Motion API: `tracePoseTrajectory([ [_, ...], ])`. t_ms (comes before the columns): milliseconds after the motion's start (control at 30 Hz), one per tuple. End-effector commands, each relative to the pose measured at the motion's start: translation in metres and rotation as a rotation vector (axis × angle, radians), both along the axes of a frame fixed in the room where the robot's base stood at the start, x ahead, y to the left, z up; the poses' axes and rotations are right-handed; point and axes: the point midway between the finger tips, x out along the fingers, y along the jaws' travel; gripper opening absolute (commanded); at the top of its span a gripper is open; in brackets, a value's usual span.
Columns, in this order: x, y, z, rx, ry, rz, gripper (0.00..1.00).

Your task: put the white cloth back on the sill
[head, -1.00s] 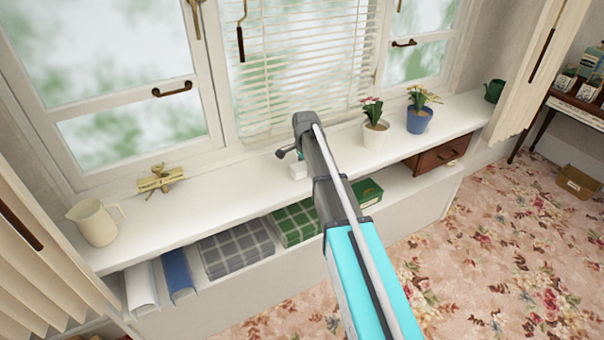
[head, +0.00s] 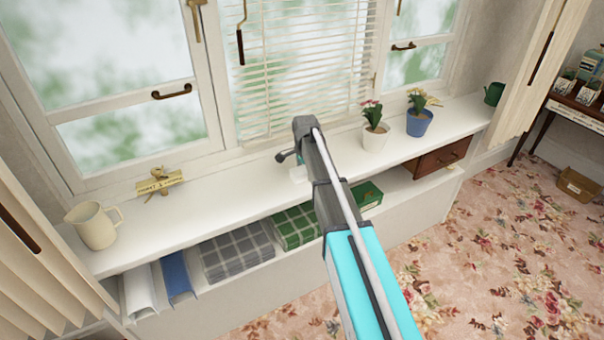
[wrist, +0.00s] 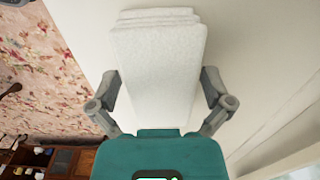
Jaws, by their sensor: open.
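The white cloth (wrist: 158,60) is a folded stack in the middle of the wrist view. In the head view only a small white part of it (head: 298,174) shows beside my arm, over the sill. My gripper (wrist: 160,88) is open, with one finger on each side of the cloth. The fingers are close to its edges; I cannot tell whether they touch. The cloth's near end is hidden by my gripper's teal body. The white sill (head: 225,190) runs below the window. I cannot tell whether the cloth rests on it.
A white flowerpot (head: 375,137) and a blue flowerpot (head: 419,123) stand right of my arm. Folded plaid blankets (head: 238,252) lie on the shelf below.

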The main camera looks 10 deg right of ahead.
Motion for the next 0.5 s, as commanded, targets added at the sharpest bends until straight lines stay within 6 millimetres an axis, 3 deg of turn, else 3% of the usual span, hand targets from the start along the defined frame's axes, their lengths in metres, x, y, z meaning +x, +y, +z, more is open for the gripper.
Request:
tracePoseTrajectory([
  [500, 0.0, 0.0, 0.017, 0.0, 0.0, 0.0, 1.0],
])
